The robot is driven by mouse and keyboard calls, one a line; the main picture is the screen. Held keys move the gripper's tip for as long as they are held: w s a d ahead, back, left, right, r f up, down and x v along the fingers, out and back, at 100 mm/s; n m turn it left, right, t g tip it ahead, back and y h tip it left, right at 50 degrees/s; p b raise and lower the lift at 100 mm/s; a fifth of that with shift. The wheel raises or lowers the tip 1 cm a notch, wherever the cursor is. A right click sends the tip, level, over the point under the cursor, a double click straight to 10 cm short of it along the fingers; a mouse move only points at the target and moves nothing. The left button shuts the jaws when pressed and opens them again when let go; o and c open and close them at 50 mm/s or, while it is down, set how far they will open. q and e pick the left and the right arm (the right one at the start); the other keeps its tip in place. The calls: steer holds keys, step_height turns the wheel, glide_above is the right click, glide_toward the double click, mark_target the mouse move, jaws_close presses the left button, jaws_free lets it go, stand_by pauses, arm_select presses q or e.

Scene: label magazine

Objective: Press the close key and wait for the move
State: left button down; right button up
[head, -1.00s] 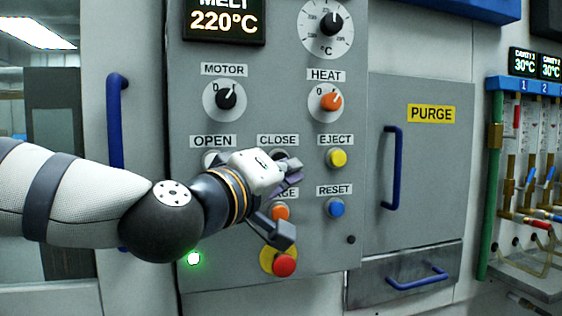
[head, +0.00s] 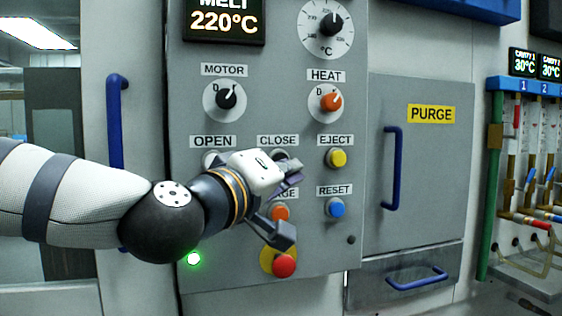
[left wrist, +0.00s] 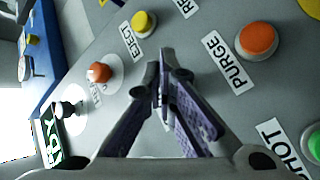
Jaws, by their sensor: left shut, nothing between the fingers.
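The close key sits under the CLOSE label (head: 278,141) on the grey control panel. In the head view my left gripper covers most of it. My left gripper (head: 291,178) is shut and empty, with its fingers in front of the panel just below that label. In the left wrist view the fingertips (left wrist: 164,62) are together and point at the panel, and they hide what lies behind them. I cannot tell whether they touch the key. My right gripper is not in view.
Near the fingers are the yellow eject key (head: 337,158), the blue reset key (head: 336,208), the orange purge key (left wrist: 257,40) and a red mushroom button (head: 284,265). A green lamp (head: 194,258) is lit. A blue handle (head: 391,167) projects at the right.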

arm_select(q)
steer(key=shift+w, duration=0.15)
steer(key=shift+w+a, duration=0.1)
steer(key=shift+w, duration=0.2)
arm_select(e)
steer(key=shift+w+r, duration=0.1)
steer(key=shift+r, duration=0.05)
